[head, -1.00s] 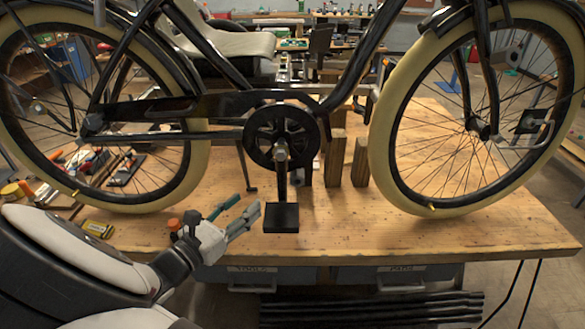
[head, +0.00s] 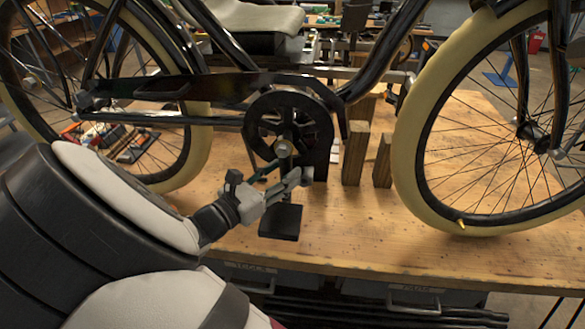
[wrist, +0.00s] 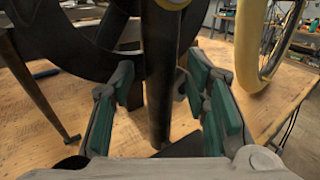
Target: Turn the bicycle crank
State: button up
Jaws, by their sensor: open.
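The bicycle crank arm (head: 285,180) hangs down from the black chainring (head: 262,125), with a flat black pedal (head: 280,222) at its lower end. In the wrist view the dark crank arm (wrist: 160,85) stands upright between the green finger pads. My gripper (head: 285,178) is at the crank arm, just above the pedal. In the wrist view my gripper (wrist: 165,105) is open, with its pads on both sides of the arm and a gap visible at each side. The pedal is mostly hidden in the wrist view.
The bicycle stands on a wooden workbench (head: 350,235). Wooden blocks (head: 356,152) stand right of the chainring, and the front wheel (head: 425,180) is further right. Tools (head: 115,140) lie behind the rear wheel.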

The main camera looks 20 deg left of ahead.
jog(key=shift+w, duration=0.1)
jog(key=shift+c, duration=0.4)
grip_shut()
jog(key=shift+d, duration=0.15)
jog(key=w+d+r+n+t+y+p, duration=0.1)
jog(key=d+r+n+t+y+p, duration=0.2)
jog(key=n, duration=0.9)
jog(key=d+r+n+t+y+p, duration=0.3)
jog(key=n+y, duration=0.6)
jog(key=n, duration=0.3)
jog(key=shift+w+d+r+n+t+p, duration=0.3)
jog(key=shift+w+d+n+t+p, duration=0.15)
jog(key=shift+d+p, duration=0.6)
jog(key=shift+a, duration=0.2)
jog(key=shift+o, duration=0.4)
grip_release()
